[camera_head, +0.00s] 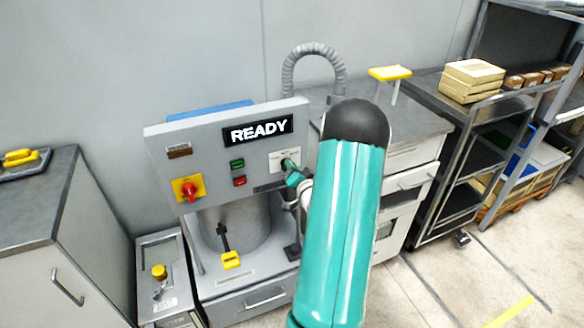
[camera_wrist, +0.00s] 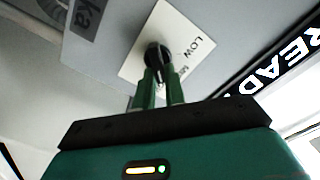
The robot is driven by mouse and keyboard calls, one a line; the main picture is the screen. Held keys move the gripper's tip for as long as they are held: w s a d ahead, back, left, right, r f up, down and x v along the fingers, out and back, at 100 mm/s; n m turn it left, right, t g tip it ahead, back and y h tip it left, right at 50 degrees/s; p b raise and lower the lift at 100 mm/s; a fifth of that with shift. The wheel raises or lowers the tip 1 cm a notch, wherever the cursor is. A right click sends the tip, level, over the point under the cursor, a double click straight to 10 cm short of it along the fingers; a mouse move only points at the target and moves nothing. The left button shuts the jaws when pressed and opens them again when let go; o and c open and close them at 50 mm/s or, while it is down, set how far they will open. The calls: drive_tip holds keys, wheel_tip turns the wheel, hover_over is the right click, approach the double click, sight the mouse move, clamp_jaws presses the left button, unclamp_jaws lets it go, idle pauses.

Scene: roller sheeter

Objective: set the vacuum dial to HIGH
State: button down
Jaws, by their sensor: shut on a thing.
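The vacuum dial (camera_wrist: 154,54) is a small black knob on a white label plate (camera_wrist: 133,68) with the word LOW beside it. More lettering near it is too small to read. My gripper (camera_wrist: 158,76) is shut on the dial, its two green fingers on either side of the knob. In the head view my gripper (camera_head: 291,171) reaches the right part of the grey control panel (camera_head: 210,150), at the white label. The dial's pointer and the HIGH mark cannot be made out.
The panel carries a READY display (camera_head: 258,131), green and red buttons (camera_head: 238,171) and a red rotary switch (camera_head: 189,189) on a yellow plate. A grey hose (camera_head: 313,50) arches behind. A shelf rack (camera_head: 440,150) stands at the right. My teal arm hides part of the drawer cabinet.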

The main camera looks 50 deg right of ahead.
drive_tip(key=shift+f+m, duration=0.15)
drive_tip(key=shift+m, duration=0.25)
drive_tip(key=c, duration=1.5)
unclamp_jaws()
drive_tip(key=shift+o, duration=0.2)
drive_tip(key=shift+s, duration=0.15)
drive_tip(key=v, duration=1.3)
drive_tip(key=shift+s+a, duration=0.2)
drive_tip(key=shift+s, duration=0.05)
